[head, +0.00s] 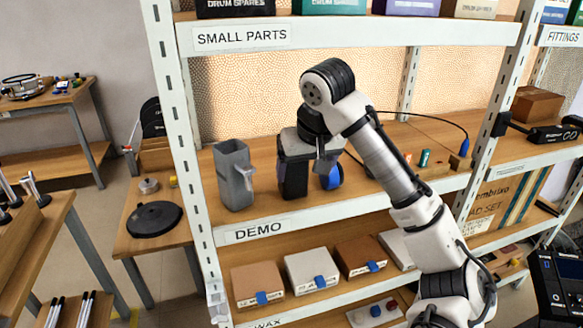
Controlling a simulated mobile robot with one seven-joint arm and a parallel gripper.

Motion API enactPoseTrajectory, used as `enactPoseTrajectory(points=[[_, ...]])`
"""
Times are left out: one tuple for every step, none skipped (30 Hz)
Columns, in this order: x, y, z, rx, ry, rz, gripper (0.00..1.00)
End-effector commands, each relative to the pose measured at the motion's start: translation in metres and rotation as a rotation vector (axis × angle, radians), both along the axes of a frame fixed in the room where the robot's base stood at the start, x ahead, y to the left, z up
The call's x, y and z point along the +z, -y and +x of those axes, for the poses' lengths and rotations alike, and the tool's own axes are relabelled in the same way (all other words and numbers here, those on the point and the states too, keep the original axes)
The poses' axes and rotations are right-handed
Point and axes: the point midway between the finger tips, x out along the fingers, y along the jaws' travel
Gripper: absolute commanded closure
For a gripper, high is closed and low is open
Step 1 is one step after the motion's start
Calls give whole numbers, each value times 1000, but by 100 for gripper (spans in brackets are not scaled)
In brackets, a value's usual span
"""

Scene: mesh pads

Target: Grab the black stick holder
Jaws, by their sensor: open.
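The black stick holder (292,181) stands upright on the DEMO shelf, right of a similar grey holder (233,176). My gripper (322,164) hangs from the wrist at the holder's upper right and hides part of its top. The jaws are open. I cannot tell from this one view whether a finger touches the holder or how deep the gripper is over the shelf. A blue round thing (332,178) shows just right of the black holder, partly hidden.
The shelf board (375,188) is mostly clear to the right, with small parts and a dark cable (440,119) farther along. A white upright post (190,150) bounds the left side. The SMALL PARTS shelf (400,32) runs above. Small boxes (312,268) sit on the shelf below.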

Motion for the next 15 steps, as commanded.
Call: enactPoseTrajectory(points=[[2, -5, 9, 3, -3, 4, 16], [2, -7, 15, 3, -3, 4, 16], [2, -9, 22, 2, -4, 5, 16], [2, -11, 26, 3, -4, 3, 16], [2, -12, 31, 3, -3, 3, 16], [2, -13, 36, 3, -2, 4, 16], [2, -14, 39, 2, -1, 4, 16], [2, -15, 42, 2, -1, 3, 16], [1, -15, 45, 3, -1, 3, 16], [1, -15, 46, 2, -1, 3, 16], [1, -16, 47, 1, -1, 3, 16], [1, -17, 50, 1, -1, 3, 16], [1, -18, 52, 2, -1, 3, 16], [1, -19, 55, 4, -1, 4, 16], [1, -21, 60, 3, -1, 4, 16]])
